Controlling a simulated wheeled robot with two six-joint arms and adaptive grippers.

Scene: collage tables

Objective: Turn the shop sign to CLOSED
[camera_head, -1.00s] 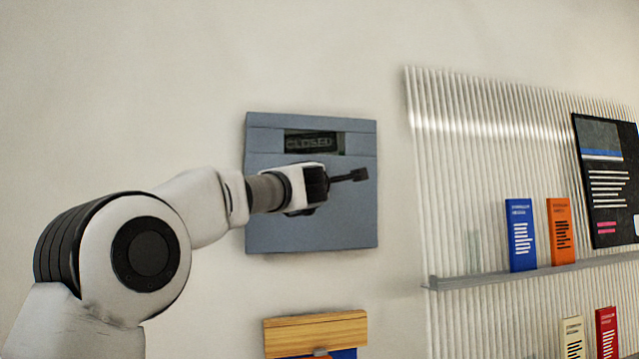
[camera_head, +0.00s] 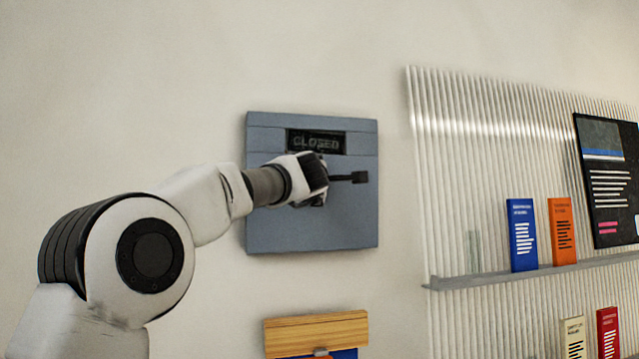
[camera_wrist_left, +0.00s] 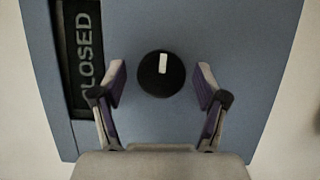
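The shop sign is a blue-grey wall panel (camera_head: 345,225) with a dark window (camera_head: 317,141) that reads CLOSED. In the left wrist view the panel (camera_wrist_left: 230,35) fills most of the picture, and the window (camera_wrist_left: 82,50) shows the word on its side. A round black knob (camera_wrist_left: 160,80) with a white mark sits on the panel; the mark points up in that view. My left gripper (camera_wrist_left: 160,70) is open, one finger on each side of the knob with gaps between. In the head view my left gripper (camera_head: 316,184) hides the knob. My right gripper is out of view.
A ribbed panel (camera_head: 450,200) with a shelf (camera_head: 545,274) stands at the right, holding a blue booklet (camera_head: 521,235) and an orange one (camera_head: 561,232). A black poster (camera_head: 608,180) hangs there. A wooden block (camera_head: 315,333) is below the sign. The wall around the sign is bare.

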